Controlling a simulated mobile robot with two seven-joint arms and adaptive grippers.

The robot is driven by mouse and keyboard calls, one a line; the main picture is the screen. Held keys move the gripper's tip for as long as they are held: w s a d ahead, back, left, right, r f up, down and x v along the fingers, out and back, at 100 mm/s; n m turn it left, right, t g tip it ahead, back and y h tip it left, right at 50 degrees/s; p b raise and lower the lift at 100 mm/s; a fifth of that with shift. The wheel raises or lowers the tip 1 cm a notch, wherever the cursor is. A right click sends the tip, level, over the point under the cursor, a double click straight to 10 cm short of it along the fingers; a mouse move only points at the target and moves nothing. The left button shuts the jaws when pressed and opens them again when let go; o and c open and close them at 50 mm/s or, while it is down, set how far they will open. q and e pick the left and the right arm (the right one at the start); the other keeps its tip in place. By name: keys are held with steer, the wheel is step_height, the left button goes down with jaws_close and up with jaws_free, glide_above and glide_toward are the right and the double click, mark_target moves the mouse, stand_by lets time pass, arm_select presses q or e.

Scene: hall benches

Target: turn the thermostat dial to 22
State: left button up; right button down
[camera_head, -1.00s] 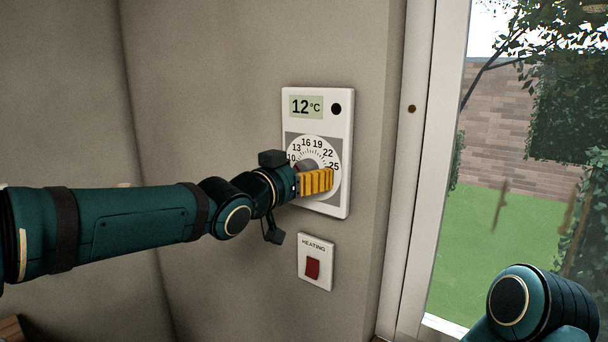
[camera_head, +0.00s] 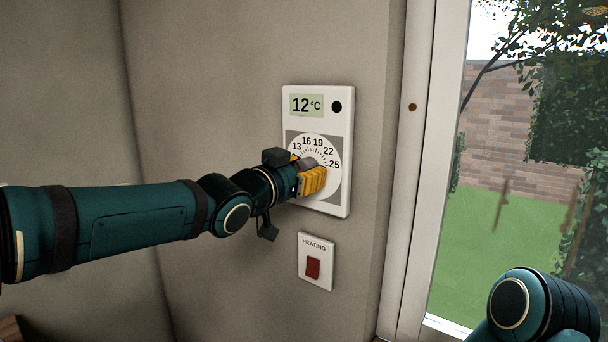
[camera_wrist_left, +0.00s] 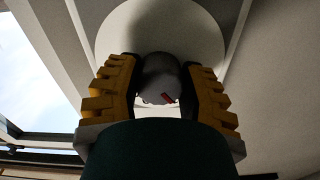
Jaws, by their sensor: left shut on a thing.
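The white thermostat (camera_head: 345,120) is on the wall, with a display (camera_head: 306,105) reading 12 °C. Its round scale (camera_head: 329,178) shows 13, 16, 19, 22 and 25; the lower left part is hidden by my gripper. The grey dial knob (camera_head: 308,162) sits at the middle of the scale. My left gripper (camera_head: 304,172), with yellow fingers, is shut on the knob. In the left wrist view the knob (camera_wrist_left: 158,75) is between the two fingers (camera_wrist_left: 160,88) and bears a red mark. Which number the mark faces cannot be told. My right gripper is out of view.
A heating switch (camera_head: 313,267) with a red rocker is on the wall just below the thermostat. A window (camera_head: 500,230) with a white frame is to the right. Part of my right arm shows at the lower right.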

arm_select(q)
steer(key=m+b, duration=0.1)
steer(key=m, duration=0.2)
steer(key=shift+f+m, duration=0.1)
steer(key=shift+m, duration=0.2)
steer(key=m+b, duration=0.1)
steer(key=m, duration=0.3)
steer(key=shift+m+b, duration=0.3)
steer(key=shift+b, duration=0.05)
steer(key=m+b, duration=0.1)
steer(key=m, duration=0.3)
steer(key=shift+w+a, duration=0.1)
steer(key=shift+r+m+b, duration=0.2)
steer(key=shift+m+b, duration=0.1)
steer(key=shift+m, duration=1.4)
steer(key=o, duration=1.2)
steer(key=shift+o, duration=0.2)
